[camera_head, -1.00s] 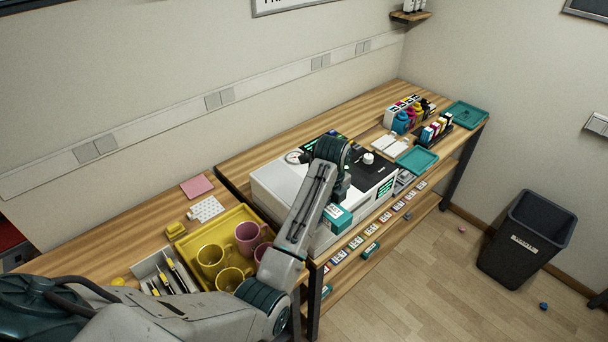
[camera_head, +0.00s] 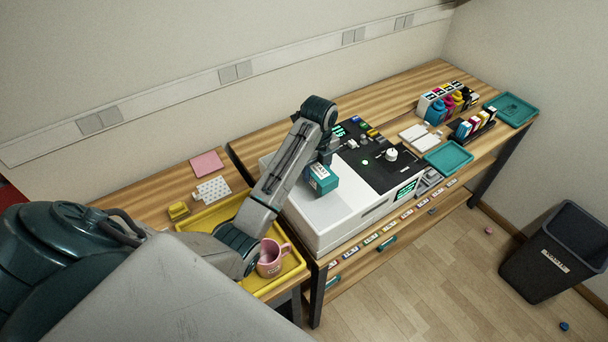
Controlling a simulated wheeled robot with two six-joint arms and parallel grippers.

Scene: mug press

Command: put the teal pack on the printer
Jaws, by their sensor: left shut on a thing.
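The teal pack (camera_head: 322,180) is a small box with a white label, held over the white left part of the printer (camera_head: 330,217). My left gripper (camera_head: 324,163) is shut on the pack from above, with its fingers mostly hidden by my arm and the pack. I cannot tell whether the pack touches the printer's top. The printer has a black panel with a white knob, green displays and coloured buttons on its right side. My right gripper is not in view.
A yellow tray (camera_head: 290,268) with a pink mug (camera_head: 271,257) stands left of the printer, partly behind my arm. A black bin (camera_head: 553,256) stands on the floor.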

